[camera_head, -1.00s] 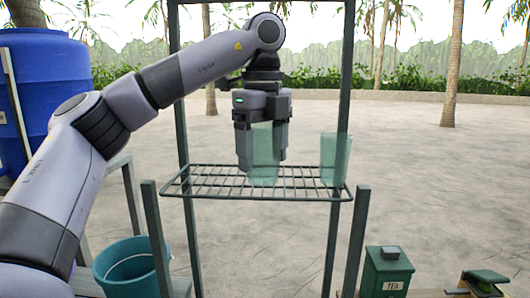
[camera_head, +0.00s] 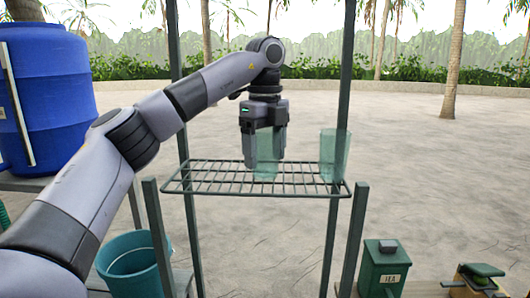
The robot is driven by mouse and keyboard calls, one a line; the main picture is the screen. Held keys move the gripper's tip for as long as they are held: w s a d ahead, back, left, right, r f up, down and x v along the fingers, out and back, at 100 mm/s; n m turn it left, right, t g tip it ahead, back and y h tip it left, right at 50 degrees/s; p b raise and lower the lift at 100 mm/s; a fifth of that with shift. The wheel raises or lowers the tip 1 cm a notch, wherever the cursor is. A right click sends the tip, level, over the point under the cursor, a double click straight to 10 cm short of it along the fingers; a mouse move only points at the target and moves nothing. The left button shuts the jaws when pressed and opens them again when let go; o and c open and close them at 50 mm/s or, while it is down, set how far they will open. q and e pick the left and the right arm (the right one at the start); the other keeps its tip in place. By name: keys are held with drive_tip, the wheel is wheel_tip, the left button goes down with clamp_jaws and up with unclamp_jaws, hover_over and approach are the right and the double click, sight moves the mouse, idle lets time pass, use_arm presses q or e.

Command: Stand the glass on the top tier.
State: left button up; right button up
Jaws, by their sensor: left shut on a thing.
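My left gripper (camera_head: 265,160) comes down from above and is shut on a translucent green glass (camera_head: 266,168). The glass is upright between the fingers, which hide its sides. Its base is over the middle of a dark green wire tier (camera_head: 215,190); whether it touches the wires I cannot tell. A second, similar green glass (camera_head: 334,157) stands upright at the right end of the same tier, apart from the gripper. My right gripper is not in view.
Dark green posts (camera_head: 345,80) rise behind the tier, and shorter posts (camera_head: 157,235) stand in front. A blue barrel (camera_head: 55,100) and a teal bucket (camera_head: 135,265) are at left. A green TEA box (camera_head: 384,268) is at lower right. The tier is bare at left.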

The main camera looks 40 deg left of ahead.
use_arm(q)
drive_tip(key=shift+f, duration=0.2)
drive_tip(key=shift+f, duration=0.25)
drive_tip(key=o, duration=1.2)
drive_tip(key=shift+r, duration=0.1)
drive_tip(key=shift+r, duration=3.9)
